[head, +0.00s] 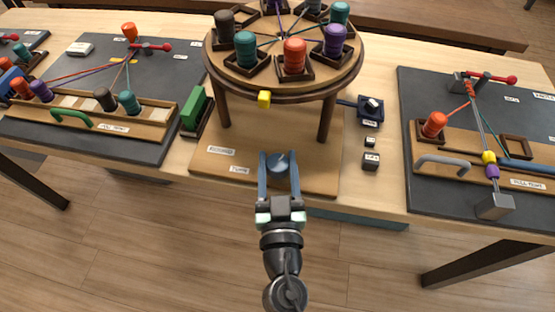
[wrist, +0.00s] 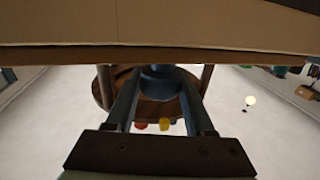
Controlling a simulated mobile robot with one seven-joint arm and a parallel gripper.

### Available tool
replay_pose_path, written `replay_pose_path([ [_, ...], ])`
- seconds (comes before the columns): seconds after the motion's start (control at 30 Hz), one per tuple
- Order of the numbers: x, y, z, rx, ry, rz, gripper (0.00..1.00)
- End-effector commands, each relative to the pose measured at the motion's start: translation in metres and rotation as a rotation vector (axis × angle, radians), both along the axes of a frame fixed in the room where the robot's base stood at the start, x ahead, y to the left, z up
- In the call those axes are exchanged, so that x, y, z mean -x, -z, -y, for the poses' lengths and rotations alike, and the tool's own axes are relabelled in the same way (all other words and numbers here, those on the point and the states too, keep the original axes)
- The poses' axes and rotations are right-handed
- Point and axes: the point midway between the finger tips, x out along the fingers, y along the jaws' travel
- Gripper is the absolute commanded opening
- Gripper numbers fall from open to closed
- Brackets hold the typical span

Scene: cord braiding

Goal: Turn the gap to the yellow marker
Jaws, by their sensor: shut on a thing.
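The round braiding stand (head: 285,97) stands on a wooden board, with several coloured spools in square holders around its top. The knob (wrist: 160,80) also shows between the fingers in the wrist view. A small yellow thing (wrist: 165,124) shows beyond.
A dark board with spools and a green handle (head: 72,117) lies left. Another dark board with a grey handle (head: 442,161) lies right. A green block (head: 194,109) stands left of the stand. Small dark blocks (head: 370,161) stand right. The floor in front is clear.

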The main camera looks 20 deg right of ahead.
Motion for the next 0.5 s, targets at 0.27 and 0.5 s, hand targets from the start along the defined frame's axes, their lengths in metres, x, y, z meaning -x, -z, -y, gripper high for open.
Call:
replay_pose_path([
  [0.27,0.0002,-0.0032,0.0003,-0.001,-0.112,-0.001,0.0],
  [0.5,0.0,-0.0048,-0.0002,0.0,-0.217,-0.003,0.0],
])
